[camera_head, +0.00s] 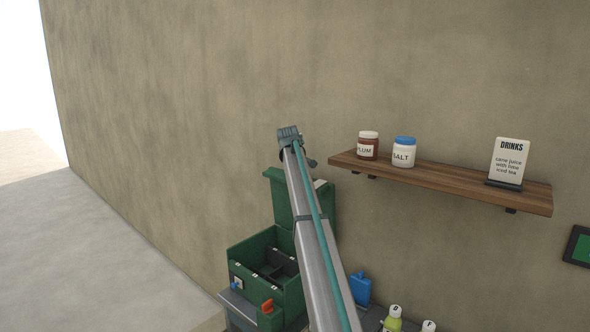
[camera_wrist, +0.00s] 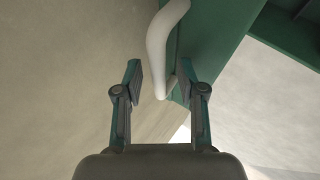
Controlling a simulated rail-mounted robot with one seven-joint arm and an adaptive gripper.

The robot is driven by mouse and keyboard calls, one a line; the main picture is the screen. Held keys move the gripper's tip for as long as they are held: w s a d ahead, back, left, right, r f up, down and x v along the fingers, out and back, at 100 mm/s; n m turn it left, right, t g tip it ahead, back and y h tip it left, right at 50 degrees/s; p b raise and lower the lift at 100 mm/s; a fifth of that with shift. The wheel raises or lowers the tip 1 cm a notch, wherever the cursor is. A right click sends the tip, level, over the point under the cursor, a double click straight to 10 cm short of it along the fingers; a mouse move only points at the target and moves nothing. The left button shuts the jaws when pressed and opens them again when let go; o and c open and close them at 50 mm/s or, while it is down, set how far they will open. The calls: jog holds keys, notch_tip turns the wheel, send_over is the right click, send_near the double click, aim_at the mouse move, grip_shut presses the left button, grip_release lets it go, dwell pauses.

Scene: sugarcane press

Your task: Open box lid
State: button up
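The green box (camera_head: 291,300) stands low in the head view, with dark compartments inside. Its green lid (camera_head: 280,198) stands raised at the back, partly hidden by my arm. In the wrist view, a pale bent handle (camera_wrist: 158,45) is beside a green panel (camera_wrist: 215,35), probably the lid. My gripper (camera_wrist: 166,80) is open, its two fingers apart. The handle's end appears between the fingertips, with gaps on both sides; I cannot tell how deep it sits. In the head view my gripper's fingers are hidden behind the wrist, above the lid.
A wooden shelf (camera_head: 450,182) on the wall to the right holds a plum jar (camera_head: 368,146), a salt jar (camera_head: 404,152) and a drinks sign (camera_head: 509,160). A blue item (camera_head: 360,288) and bottles (camera_head: 392,320) stand below. The wall left of the box is bare.

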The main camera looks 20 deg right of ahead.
jog(key=v, duration=1.1)
jog(key=shift+s+r, duration=0.1)
